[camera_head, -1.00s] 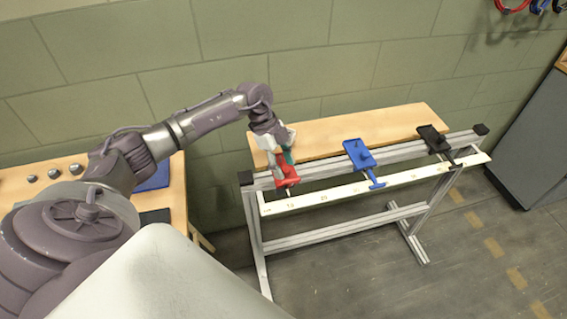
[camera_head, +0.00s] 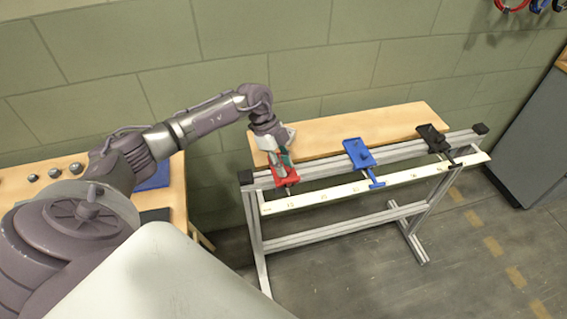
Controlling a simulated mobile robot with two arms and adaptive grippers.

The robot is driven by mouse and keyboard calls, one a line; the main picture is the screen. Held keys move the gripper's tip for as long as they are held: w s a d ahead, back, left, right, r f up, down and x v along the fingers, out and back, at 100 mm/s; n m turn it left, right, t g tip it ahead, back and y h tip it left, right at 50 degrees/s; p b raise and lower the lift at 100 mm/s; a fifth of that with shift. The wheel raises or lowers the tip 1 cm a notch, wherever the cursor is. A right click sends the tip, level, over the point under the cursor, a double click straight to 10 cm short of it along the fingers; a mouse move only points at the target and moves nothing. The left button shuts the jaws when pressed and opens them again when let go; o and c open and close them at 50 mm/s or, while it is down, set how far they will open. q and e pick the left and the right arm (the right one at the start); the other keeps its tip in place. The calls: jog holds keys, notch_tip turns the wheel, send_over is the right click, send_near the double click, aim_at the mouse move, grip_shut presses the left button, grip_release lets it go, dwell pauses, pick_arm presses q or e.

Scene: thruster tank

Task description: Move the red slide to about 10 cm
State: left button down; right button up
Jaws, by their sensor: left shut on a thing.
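The red slide (camera_head: 286,178) sits on the metal rail (camera_head: 321,169) near its left end. Its pointer hangs over the white ruler strip (camera_head: 333,195) close to the strip's left part; the marks are too small to read. My left gripper (camera_head: 282,168) comes down from above and is shut on the red slide, hiding part of its top. A blue slide (camera_head: 359,154) sits near the middle of the rail. A black slide (camera_head: 433,138) sits toward the right end. My right gripper is not in view.
A wooden board (camera_head: 390,125) lies behind the rail, against the wall side. Black caps (camera_head: 245,177) close the rail ends. The rail between the red and blue slides is free. A wooden table (camera_head: 100,165) with several round metal pieces stands at left.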

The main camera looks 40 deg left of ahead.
pick_arm(q)
jog(key=shift+s+a+r+p, duration=0.15)
jog(key=shift+p, duration=0.15)
jog(key=c, duration=0.9)
grip_release()
jog(key=shift+c, duration=0.2)
jog(key=v, duration=1.1)
jog(key=shift+a+r, duration=0.2)
jog(key=shift+r, duration=0.15)
jog(key=shift+d, duration=0.1)
